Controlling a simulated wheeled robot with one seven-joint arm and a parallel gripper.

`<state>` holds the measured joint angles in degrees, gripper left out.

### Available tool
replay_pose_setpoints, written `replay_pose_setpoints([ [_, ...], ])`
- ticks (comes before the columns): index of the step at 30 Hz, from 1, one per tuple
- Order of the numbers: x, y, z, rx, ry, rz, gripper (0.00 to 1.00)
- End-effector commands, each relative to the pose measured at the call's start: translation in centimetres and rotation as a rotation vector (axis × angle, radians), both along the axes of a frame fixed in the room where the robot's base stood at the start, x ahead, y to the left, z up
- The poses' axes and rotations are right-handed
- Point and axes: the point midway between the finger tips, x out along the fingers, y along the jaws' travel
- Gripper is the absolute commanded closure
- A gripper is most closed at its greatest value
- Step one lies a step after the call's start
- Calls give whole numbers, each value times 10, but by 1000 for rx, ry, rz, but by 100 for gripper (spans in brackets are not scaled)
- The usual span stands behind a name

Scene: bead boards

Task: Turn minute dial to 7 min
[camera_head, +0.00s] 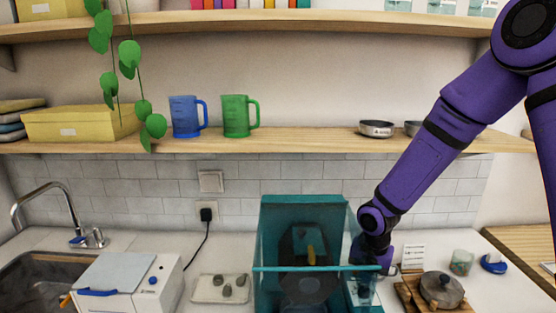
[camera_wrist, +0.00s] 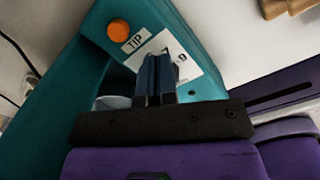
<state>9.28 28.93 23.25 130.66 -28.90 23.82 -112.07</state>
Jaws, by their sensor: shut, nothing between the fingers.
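A teal machine (camera_head: 275,215) stands on the counter in the head view, with an open or clear front and a dark part with a yellow piece inside. The wrist view shows its teal panel (camera_wrist: 205,82), with an orange knob (camera_wrist: 118,29), a "TIP" label (camera_wrist: 134,43) and a white card (camera_wrist: 182,58) with a partly covered marking. My gripper (camera_wrist: 156,60) is shut and empty, its fingers in front of the card. In the head view my gripper (camera_head: 366,284) is at the machine's right side. No minute dial shows clearly; the fingers may hide it, and I cannot tell about contact.
A white box (camera_head: 125,275) with a blue handle and a tray (camera_head: 205,289) with several grey lumps stand left. A pan (camera_head: 442,289) on a wooden board and a glass (camera_head: 461,262) stand right of my gripper. A shelf (camera_head: 300,140) runs above.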

Motion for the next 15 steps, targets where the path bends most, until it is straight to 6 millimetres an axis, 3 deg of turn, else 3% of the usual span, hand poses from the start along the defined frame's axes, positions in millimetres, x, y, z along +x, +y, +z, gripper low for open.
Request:
replay_pose_setpoints([
  [1, -12, -1, -11, 1, 33, 1, 100],
  [15, -15, -7, -11, -2, 36, 0, 100],
])
